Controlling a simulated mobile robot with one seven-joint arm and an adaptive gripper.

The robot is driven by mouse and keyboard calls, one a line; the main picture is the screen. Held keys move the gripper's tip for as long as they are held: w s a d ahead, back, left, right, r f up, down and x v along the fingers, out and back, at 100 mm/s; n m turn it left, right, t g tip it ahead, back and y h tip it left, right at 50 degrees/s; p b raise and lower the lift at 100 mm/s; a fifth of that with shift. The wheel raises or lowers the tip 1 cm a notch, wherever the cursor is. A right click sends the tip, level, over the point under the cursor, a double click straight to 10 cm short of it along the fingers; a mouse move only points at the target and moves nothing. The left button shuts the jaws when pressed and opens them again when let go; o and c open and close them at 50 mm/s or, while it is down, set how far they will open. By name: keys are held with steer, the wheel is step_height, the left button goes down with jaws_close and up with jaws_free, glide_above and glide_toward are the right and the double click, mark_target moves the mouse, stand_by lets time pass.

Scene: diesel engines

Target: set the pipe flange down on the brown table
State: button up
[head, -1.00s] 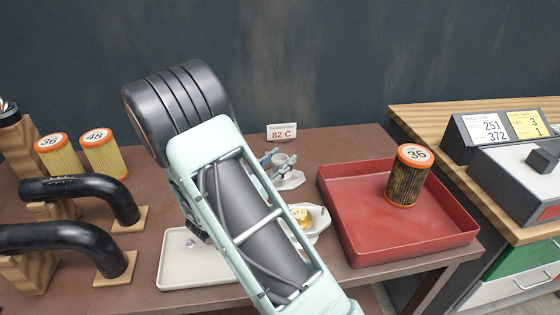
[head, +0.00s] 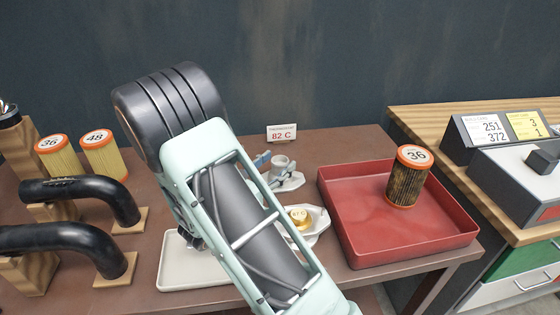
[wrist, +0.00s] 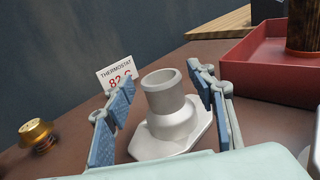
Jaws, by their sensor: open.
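The pipe flange (wrist: 168,118) is a pale grey plate with a round, hollow neck. It stands upright, neck up, and appears to rest on the brown table (wrist: 75,160). It also shows in the head view (head: 284,173), just left of the red tray, partly hidden by my arm. My gripper (wrist: 160,100) is open, its blue-padded fingers on either side of the flange's neck with gaps. In the head view only a bit of my gripper (head: 262,160) shows beside the neck. The brown table in the head view (head: 345,143) extends to both sides.
A red tray (head: 350,249) holds a dirty filter (head: 409,177). A thermostat sign (head: 281,132) stands behind the flange. A gold-topped part (head: 300,216) sits on a pale plate nearer the front. A gold thermostat (wrist: 36,134) stands at left in the wrist view. Black pipes (head: 85,190) are at left.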

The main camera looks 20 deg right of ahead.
steer(key=v, duration=1)
